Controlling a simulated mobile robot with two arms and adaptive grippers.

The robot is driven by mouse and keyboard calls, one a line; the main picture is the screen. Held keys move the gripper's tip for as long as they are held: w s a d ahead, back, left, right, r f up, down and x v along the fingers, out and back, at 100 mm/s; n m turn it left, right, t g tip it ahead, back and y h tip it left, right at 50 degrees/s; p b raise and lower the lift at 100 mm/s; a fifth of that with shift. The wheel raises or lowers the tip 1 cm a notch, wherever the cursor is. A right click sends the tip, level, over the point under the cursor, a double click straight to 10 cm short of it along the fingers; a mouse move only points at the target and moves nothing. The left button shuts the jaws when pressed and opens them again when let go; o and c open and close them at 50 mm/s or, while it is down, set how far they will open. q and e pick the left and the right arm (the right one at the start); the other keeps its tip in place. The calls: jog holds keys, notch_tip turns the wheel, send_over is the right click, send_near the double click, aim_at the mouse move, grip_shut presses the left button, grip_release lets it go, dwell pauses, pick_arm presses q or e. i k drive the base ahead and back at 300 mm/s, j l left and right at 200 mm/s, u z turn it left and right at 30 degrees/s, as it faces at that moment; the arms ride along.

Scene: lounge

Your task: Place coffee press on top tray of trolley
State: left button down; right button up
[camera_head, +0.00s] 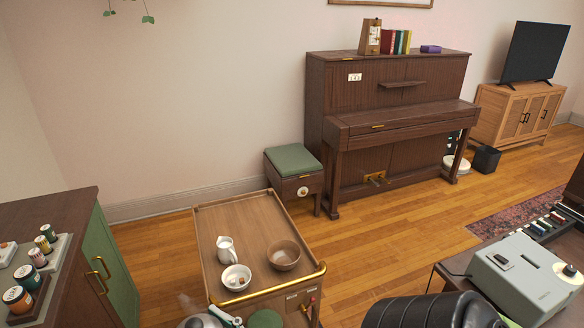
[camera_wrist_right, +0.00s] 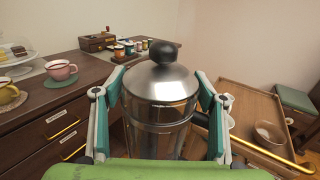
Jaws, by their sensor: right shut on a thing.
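The coffee press (camera_wrist_right: 160,82) has a silver domed lid, a black knob and a clear body. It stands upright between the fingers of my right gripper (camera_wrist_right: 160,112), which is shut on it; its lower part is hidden. In the head view, the silver lid (camera_head: 197,321) and part of my right gripper (camera_head: 228,318) show at the bottom edge, by the trolley's near left corner. The wooden trolley's top tray (camera_head: 225,215) has a gold rail at its near end; it also shows in the right wrist view (camera_wrist_right: 237,98), right of the press. My left gripper is not in view.
The tray holds a white jug (camera_head: 226,249), a white bowl (camera_head: 236,278) and a wooden bowl (camera_head: 284,255); its far part is clear. A cabinet with jars (camera_head: 80,215) stands left, a green-topped stool (camera_head: 293,162) and piano (camera_head: 385,140) behind.

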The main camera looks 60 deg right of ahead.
aim_at(245, 220)
jog(key=i+l+z, duration=0.6)
jog(key=i+l, duration=0.1)
jog(key=i, duration=0.25)
jog(key=i+l, duration=0.1)
jog(key=i, duration=0.25)
